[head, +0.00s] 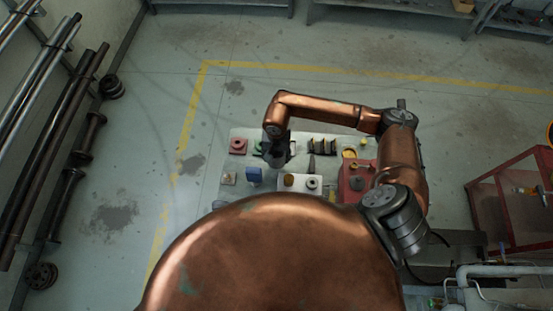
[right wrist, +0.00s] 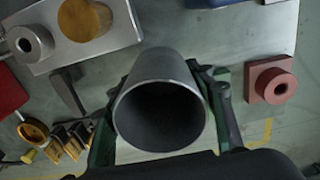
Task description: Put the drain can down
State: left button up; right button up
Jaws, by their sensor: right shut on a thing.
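The drain can is a grey, open-topped cylinder; it shows in the right wrist view (right wrist: 160,100) and, small and partly covered, in the head view (head: 277,160). My right gripper (right wrist: 163,112) has its two fingers on opposite sides of the can and is shut on it. In the head view my right gripper (head: 276,146) points down over the left half of the light grey workbench (head: 241,163). The can looks upright and its inside looks dark. I cannot tell whether its bottom touches the bench. My left gripper is not in view.
Around the can are a red holed block (head: 238,146), a blue block (head: 254,174), a pale plate (right wrist: 120,28) with a brass cylinder (right wrist: 85,18) and grey ring (right wrist: 30,42), and dark notched blocks (head: 322,144). A red box (head: 357,182) is further right. Small bare patches lie between them.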

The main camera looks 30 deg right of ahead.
aim_at(276, 156)
jog(key=shift+w+d+f, duration=0.1)
jog(key=shift+w+f, duration=0.25)
jog(key=shift+f, duration=0.15)
notch_tip(276, 156, down, 2)
jog(key=shift+f+p, duration=0.15)
jog(key=shift+p, duration=0.25)
jog(key=shift+f, duration=0.25)
jog(key=shift+f+b, duration=0.2)
jog(key=shift+b, duration=0.1)
jog(key=o, duration=1.3)
jog(key=shift+r, duration=0.1)
jog(key=shift+c, duration=0.2)
